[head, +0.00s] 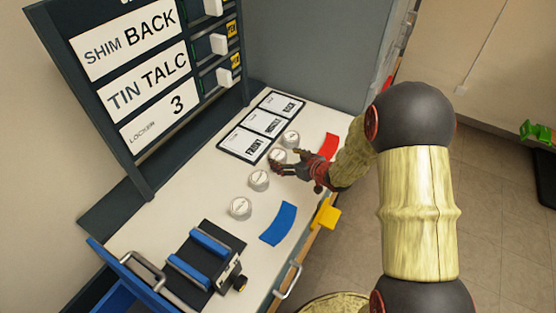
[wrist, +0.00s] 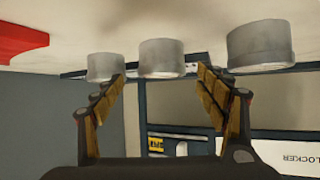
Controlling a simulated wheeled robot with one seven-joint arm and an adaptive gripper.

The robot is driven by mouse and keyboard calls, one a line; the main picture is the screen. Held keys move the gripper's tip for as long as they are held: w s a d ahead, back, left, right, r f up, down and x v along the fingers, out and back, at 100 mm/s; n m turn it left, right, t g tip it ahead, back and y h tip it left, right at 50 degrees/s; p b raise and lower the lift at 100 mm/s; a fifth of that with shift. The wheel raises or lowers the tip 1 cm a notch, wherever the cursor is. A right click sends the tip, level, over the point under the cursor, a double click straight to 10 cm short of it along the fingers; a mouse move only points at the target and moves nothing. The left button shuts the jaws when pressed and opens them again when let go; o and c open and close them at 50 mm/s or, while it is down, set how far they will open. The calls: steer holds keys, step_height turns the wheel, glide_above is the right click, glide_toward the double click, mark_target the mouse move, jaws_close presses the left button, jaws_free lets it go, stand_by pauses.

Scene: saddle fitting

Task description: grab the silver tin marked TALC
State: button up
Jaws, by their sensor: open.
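Several silver tins stand in a row on the white bench. In the head view they are a far tin (head: 291,138), a second tin (head: 277,155), a third tin (head: 259,180) and a near tin (head: 240,208). Their lid markings are too small to read, so I cannot tell which is TALC. My gripper (head: 286,163) is open beside the second tin. In the wrist view my open gripper (wrist: 163,88) has a middle tin (wrist: 162,58) centred beyond its fingertips, with a tin on each side. Nothing is held.
A sign board (head: 150,85) reads SHIM BACK, TIN TALC, LOCKER 3. Framed label cards (head: 244,144) lie behind the tins. A red patch (head: 328,147) and a blue patch (head: 278,224) lie at the front. A blue-barred fixture (head: 205,262) stands at the near end.

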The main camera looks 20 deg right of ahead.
mark_target(280, 156)
steer(key=b+x, duration=0.2)
steer(key=x, duration=0.3)
steer(key=shift+a, duration=0.1)
steer(key=shift+r, duration=0.1)
steer(key=shift+c, duration=0.4)
steer(key=c, duration=1.3)
